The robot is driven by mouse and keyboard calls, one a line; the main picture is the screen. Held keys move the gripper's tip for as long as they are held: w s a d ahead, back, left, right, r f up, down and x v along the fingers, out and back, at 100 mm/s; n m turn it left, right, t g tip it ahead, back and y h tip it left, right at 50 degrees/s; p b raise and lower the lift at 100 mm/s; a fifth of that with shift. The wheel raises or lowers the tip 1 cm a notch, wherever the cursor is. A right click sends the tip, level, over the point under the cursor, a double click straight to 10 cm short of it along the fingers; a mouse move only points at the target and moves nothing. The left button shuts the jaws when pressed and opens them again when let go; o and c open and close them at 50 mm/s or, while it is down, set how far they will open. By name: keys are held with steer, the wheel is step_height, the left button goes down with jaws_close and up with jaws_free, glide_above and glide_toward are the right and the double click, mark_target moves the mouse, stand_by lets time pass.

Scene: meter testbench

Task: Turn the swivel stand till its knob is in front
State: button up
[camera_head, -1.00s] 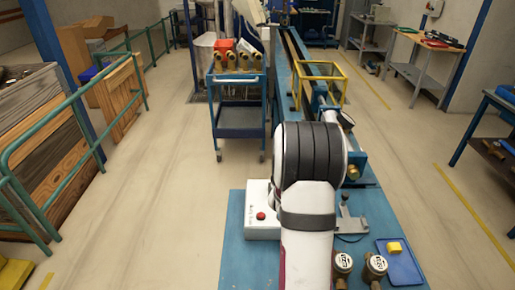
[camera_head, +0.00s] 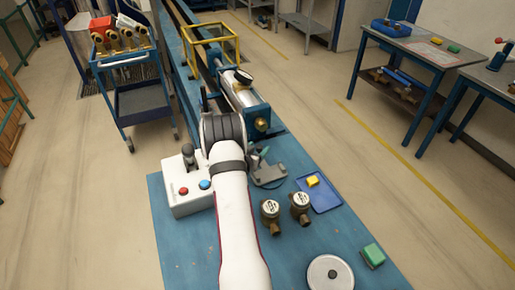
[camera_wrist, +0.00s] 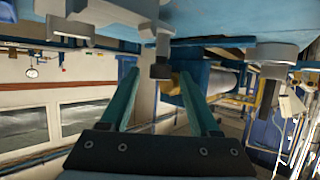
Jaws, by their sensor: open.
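A round pale disc (camera_head: 330,273) with a dark centre mark lies at the bench's front edge in the head view. A grey flat-based stand (camera_head: 268,172) with an upright post sits just right of my wrist, partly hidden by it. I cannot tell for certain which is the swivel stand, and I make out no clear side knob. My gripper (camera_wrist: 159,76) is open in the wrist view, its two teal fingers apart with nothing held. A dark blunt part on a grey post (camera_wrist: 160,62) shows beyond and between the fingertips. The wrist picture appears upside down.
A white control box (camera_head: 187,190) with red and blue buttons and a lever stands left of my arm. Two brass meters (camera_head: 285,209), a blue tray (camera_head: 324,196) with a yellow block, and a green block (camera_head: 373,255) lie to the right. A bench cylinder (camera_head: 240,95) lies beyond.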

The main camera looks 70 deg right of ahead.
steer(key=shift+d, duration=0.1)
jaws_close()
stand_by(0.3)
stand_by(1.1)
